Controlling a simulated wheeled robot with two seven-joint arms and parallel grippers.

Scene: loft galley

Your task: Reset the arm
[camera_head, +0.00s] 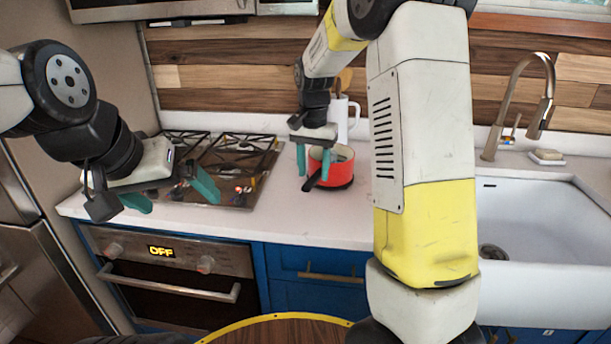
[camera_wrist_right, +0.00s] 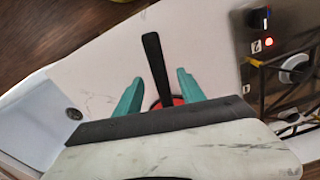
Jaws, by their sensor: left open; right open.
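My left gripper (camera_head: 170,198) is open and empty, held in front of the stove at the left of the head view. My right gripper (camera_head: 318,162) is open, with its teal fingers pointing down at the red pot (camera_head: 341,170) on the white counter. In the right wrist view, the two fingers of my right gripper (camera_wrist_right: 161,92) stand apart, with the pot's black handle (camera_wrist_right: 155,68) showing between them. Part of the red pot (camera_wrist_right: 178,101) shows there too; the rest is hidden behind the gripper body. I cannot tell whether the fingers touch the pot.
The gas stove (camera_head: 232,170) is left of the pot, above an oven (camera_head: 165,292). A white pitcher (camera_head: 342,115) stands behind the pot. The white sink (camera_head: 540,225) and tap (camera_head: 520,95) are at the right. The counter (camera_head: 290,225) in front is clear.

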